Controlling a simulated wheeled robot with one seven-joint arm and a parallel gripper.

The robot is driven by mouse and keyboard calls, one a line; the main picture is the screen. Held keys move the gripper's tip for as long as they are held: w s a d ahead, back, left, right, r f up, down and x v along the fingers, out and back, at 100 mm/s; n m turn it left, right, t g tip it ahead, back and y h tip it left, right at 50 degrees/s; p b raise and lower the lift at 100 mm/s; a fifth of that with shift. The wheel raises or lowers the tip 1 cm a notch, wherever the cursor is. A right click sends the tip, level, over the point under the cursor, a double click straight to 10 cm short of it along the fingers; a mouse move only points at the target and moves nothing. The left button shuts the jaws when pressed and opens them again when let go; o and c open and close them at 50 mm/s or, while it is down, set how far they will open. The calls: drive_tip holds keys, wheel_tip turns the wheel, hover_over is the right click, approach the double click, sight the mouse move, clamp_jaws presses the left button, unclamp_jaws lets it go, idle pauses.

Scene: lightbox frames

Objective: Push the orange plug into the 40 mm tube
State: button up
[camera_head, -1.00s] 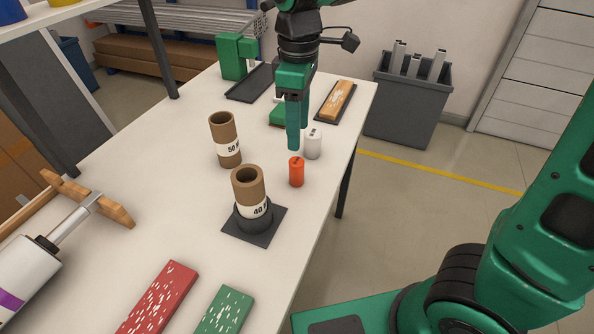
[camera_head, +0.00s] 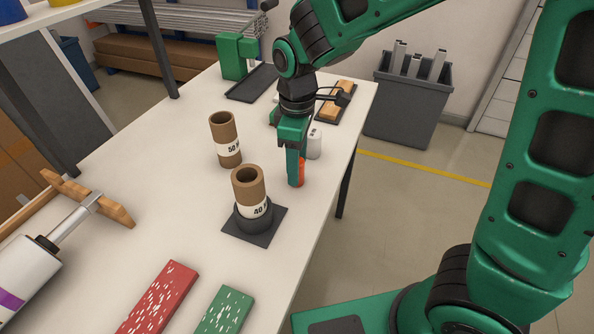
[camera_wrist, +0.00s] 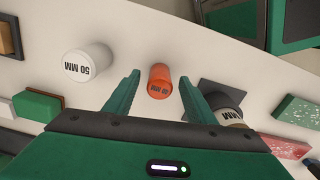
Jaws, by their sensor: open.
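The orange plug (camera_head: 301,172) stands upright on the white table, partly hidden behind a finger in the head view. In the wrist view the orange plug (camera_wrist: 160,80) lies between the two finger tips, with gaps on both sides. My gripper (camera_head: 296,180) is open and low over the table, its fingers around the plug; it also shows in the wrist view (camera_wrist: 160,84). The 40 mm tube (camera_head: 249,188), brown cardboard with a white label, stands upright in a black holder (camera_head: 235,232) left of and nearer than the plug. Its top is open.
A white 50 mm plug (camera_head: 315,143) stands close behind the orange one. The brown 50 mm tube (camera_head: 224,138) stands behind the 40 mm tube. Red (camera_head: 160,298) and green (camera_head: 224,310) speckled blocks lie at the front. The table's right edge is near the plug.

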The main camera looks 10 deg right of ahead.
drive_tip(key=c, duration=1.2)
drive_tip(key=shift+o, duration=0.2)
drive_tip(key=shift+r, duration=0.1)
